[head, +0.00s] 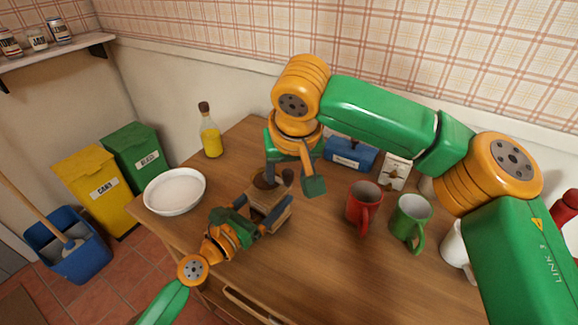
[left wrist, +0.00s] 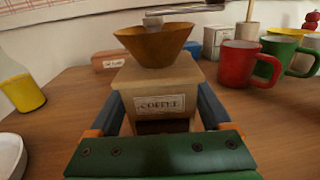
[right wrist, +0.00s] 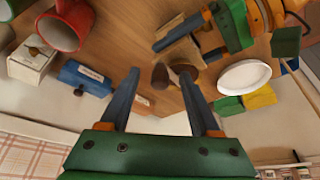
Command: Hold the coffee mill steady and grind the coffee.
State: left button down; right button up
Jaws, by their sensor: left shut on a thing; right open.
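The coffee mill (head: 262,207) stands on the wooden table, a pale wooden box with a label reading COFFEE (left wrist: 160,104) and a brown bowl-shaped hopper (left wrist: 158,45) on top. My left gripper (left wrist: 162,112) is shut on the mill's box, one finger along each side. A dark drawer front or opening shows below the label. My right gripper (head: 291,182) is open above the mill, pointing down. The crank's brown knob (head: 288,175) appears between its fingers in the head view.
A red mug (head: 362,207), a green mug (head: 409,222) and a white mug (head: 455,245) stand right of the mill. A blue box (head: 350,154) and a small white box (head: 395,172) are behind. A white bowl (head: 174,190) and oil bottle (head: 210,136) stand left.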

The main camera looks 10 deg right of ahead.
grip_shut()
grip_release()
jog(key=shift+r, duration=0.1)
jog(key=v, duration=1.2)
